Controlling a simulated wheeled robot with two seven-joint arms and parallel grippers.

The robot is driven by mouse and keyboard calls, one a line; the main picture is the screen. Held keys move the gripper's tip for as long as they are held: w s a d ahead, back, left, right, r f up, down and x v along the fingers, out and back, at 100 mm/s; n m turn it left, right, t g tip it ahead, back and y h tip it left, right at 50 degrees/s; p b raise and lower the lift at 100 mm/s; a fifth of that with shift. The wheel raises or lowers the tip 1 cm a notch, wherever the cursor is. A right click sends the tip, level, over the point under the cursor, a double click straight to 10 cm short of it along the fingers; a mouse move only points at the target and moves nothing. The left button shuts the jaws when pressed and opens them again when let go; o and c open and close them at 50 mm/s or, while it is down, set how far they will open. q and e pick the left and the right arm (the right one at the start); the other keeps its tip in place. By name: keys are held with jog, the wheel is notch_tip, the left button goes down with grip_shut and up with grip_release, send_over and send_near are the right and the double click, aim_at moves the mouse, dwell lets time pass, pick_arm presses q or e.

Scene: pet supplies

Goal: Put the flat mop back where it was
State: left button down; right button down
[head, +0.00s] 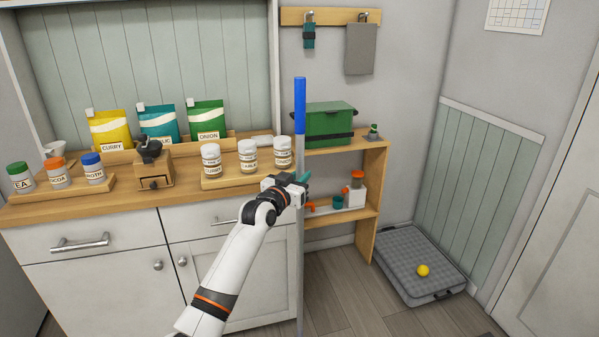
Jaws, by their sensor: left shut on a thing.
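The flat mop (300,112) shows as a long upright pole with a blue grip at the top and a grey shaft below. Its head is below the bottom edge of the head view. My left gripper (289,190) is shut around the shaft, in front of the gap between the counter and the wooden shelf. The pole stands nearly vertical. My right gripper is not in view.
A counter (120,201) with jars, pouches and a grinder lies left of the pole. A wooden shelf (372,185) holding a green box (325,127) stands behind it. A grey pet bed (408,262) with a yellow ball (423,271) lies on the right. Bare floor (345,290) is between.

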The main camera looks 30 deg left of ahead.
pick_arm(q)
jog(key=shift+f, duration=2.4)
jog(key=c, duration=1.5)
grip_release()
jog(key=shift+f, duration=0.15)
jog(key=shift+o, duration=1.2)
jog(key=shift+s, duration=0.1)
jog(key=s+d, duration=0.1)
jog(key=s, duration=1.1)
